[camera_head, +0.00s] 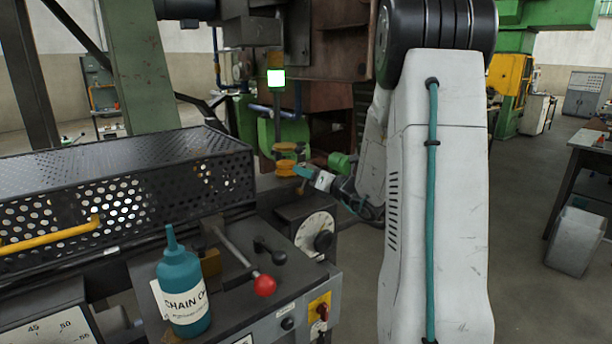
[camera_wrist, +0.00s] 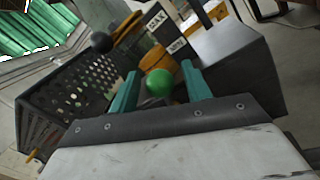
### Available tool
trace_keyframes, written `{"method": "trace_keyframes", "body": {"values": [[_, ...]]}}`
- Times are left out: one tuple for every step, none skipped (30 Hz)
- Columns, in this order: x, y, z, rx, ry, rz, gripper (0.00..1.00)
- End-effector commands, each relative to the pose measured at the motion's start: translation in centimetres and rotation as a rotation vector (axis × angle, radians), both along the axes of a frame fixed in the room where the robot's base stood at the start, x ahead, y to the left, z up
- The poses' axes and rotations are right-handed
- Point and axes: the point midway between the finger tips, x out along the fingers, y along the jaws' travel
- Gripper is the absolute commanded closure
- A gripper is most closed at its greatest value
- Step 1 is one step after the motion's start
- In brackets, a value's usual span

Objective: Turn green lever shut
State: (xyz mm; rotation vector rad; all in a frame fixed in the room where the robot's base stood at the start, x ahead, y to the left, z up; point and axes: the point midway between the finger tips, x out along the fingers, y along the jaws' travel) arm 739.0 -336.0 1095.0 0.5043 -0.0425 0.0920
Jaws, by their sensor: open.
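The green lever's round green knob (camera_wrist: 159,83) shows in the wrist view between the two teal fingers of my gripper (camera_wrist: 160,70). The fingers stand open, one on each side, with visible gaps to the knob. The lever's shaft is not clearly visible. In the head view my gripper (camera_head: 303,172) is beside a stack of yellow-orange discs (camera_head: 286,159), above the machine's far end. The green knob cannot be made out for certain there.
A black perforated guard (camera_head: 110,185) covers the left side. A teal bottle (camera_head: 184,290), a red-knobbed lever (camera_head: 264,285) and a white dial (camera_head: 316,234) are nearer. The wrist view shows a black knob (camera_wrist: 102,42), MAX and MIN labels (camera_wrist: 168,33) and a dark box (camera_wrist: 240,65).

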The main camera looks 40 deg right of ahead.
Motion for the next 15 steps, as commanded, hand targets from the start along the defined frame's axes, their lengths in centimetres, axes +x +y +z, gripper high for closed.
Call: {"method": "trace_keyframes", "body": {"values": [[-0.2, -0.1, 0.0, 0.0, 0.0, -0.001, 0.52], [-0.5, -0.1, 0.0, 0.0, 0.0, -0.002, 0.52], [-0.9, -0.2, 0.0, -0.001, 0.0, -0.002, 0.52], [-1.3, -0.2, 0.0, -0.001, 0.0, -0.002, 0.52], [-1.8, -0.2, -0.1, -0.001, 0.0, -0.002, 0.52], [-2.5, -0.3, -0.2, 0.0, 0.0, -0.004, 0.52], [-3.0, -0.3, -0.2, 0.0, 0.0, -0.004, 0.52], [-3.6, -0.4, -0.2, 0.0, 0.001, -0.004, 0.52], [-4.3, -0.5, -0.3, 0.0, 0.0, -0.004, 0.52], [-4.8, -0.5, -0.3, 0.0, 0.0, -0.004, 0.52], [-5.3, -0.5, -0.3, -0.001, 0.0, -0.004, 0.52], [-5.9, -0.6, -0.4, 0.0, 0.001, -0.003, 0.52], [-6.2, -0.6, -0.4, 0.0, 0.001, -0.003, 0.52], [-6.6, -0.6, -0.4, 0.0, 0.001, -0.003, 0.52], [-7.0, -0.6, -0.5, 0.0, 0.0, -0.002, 0.52]]}}
